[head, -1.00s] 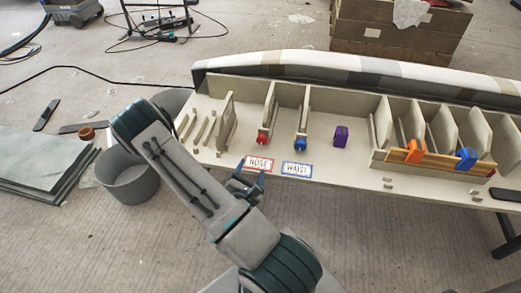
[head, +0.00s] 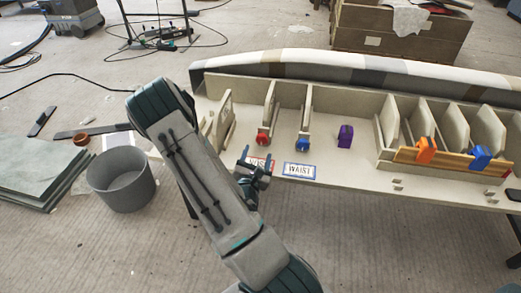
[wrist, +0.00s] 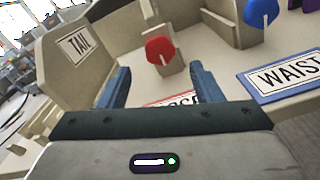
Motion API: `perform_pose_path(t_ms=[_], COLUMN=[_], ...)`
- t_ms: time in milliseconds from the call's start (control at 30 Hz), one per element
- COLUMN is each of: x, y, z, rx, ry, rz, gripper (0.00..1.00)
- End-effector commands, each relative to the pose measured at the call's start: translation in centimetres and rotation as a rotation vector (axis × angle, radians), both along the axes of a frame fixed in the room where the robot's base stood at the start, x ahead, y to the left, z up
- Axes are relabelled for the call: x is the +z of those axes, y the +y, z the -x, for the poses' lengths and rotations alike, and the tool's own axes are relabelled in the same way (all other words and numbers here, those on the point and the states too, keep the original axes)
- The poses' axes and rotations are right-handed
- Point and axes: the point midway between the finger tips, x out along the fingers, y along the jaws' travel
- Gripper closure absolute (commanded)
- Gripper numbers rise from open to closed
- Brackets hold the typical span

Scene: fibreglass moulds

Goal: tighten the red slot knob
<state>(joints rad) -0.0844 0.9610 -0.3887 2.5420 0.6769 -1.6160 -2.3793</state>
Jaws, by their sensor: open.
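The red slot knob (head: 262,136) sits at the front end of an upright panel on the bench, behind the NOSE label (head: 258,162). In the wrist view the red knob (wrist: 160,49) is ahead of my gripper, between the lines of the two blue fingers, with a pale slot or strip at its lower right. My gripper (head: 256,170) is open and empty, in front of the knob and apart from it, over the NOSE label. The fingers (wrist: 158,88) partly hide that label in the wrist view.
A blue knob (head: 303,145) on the neighbouring panel stands to the right, behind the WAIST label (head: 299,171). A purple block (head: 345,136) stands further right. A panel marked TAIL (wrist: 78,44) rises at left. Orange and blue clamps (head: 426,151) grip a wooden strip at right.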

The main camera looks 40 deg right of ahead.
Motion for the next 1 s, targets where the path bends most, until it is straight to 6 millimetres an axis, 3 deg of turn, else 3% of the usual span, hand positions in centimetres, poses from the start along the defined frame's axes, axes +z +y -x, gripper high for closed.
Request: perform_pose_path(t_ms=[1000], x=[0.1], y=[-4.9], z=[-4.1], rx=[0.001], ry=[0.0], rz=[0.002], gripper=[0.41])
